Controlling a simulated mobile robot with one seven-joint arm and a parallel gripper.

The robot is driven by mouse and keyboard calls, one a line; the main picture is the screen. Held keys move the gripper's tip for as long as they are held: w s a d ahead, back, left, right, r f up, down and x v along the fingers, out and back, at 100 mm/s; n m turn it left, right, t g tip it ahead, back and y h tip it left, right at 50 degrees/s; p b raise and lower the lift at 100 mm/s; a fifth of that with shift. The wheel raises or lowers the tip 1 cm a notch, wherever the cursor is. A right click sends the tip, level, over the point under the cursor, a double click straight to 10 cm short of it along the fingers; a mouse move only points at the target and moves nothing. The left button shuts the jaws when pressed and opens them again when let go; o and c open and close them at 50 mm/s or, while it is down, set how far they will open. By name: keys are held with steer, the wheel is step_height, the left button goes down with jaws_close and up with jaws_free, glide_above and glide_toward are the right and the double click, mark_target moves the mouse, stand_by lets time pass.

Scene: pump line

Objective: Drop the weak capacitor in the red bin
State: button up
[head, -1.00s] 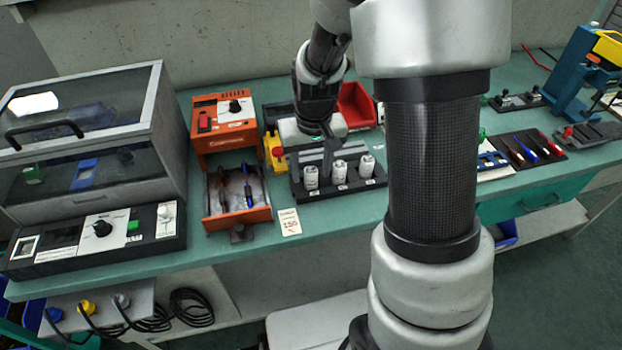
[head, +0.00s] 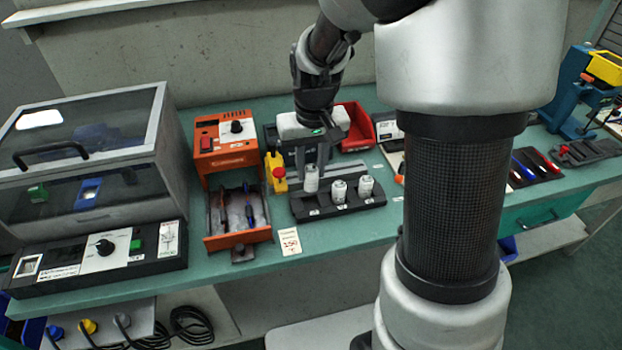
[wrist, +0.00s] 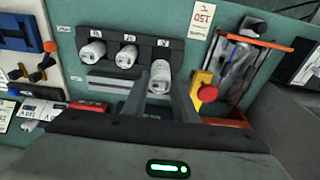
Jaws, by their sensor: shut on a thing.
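A black rack (head: 335,208) on the bench has several white cylindrical capacitors at it. My gripper (head: 312,163) is shut on the leftmost capacitor (head: 311,180), which stands higher than the other two. In the wrist view this held capacitor (wrist: 160,77) is between my fingers, at the right end of the rack. The middle capacitor (head: 339,191) and the right capacitor (head: 365,186) sit in the rack. I cannot tell from markings which one is weak. The red bin (head: 357,125) stands behind the rack, partly hidden by my gripper.
An orange unit (head: 226,145) and an open orange drawer tray (head: 238,238) are to the left. A yellow block with a red knob (head: 278,173) stands close beside the rack. A clear-lidded case (head: 90,150) fills the far left. My arm hides some bench on the right.

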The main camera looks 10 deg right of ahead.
mark_target(310, 167)
step_height(310, 167, up, 4)
steer(key=shift+f+p, duration=0.25)
steer(key=shift+p, duration=0.15)
steer(key=shift+r+p, duration=1.75)
steer(key=shift+r, duration=0.55)
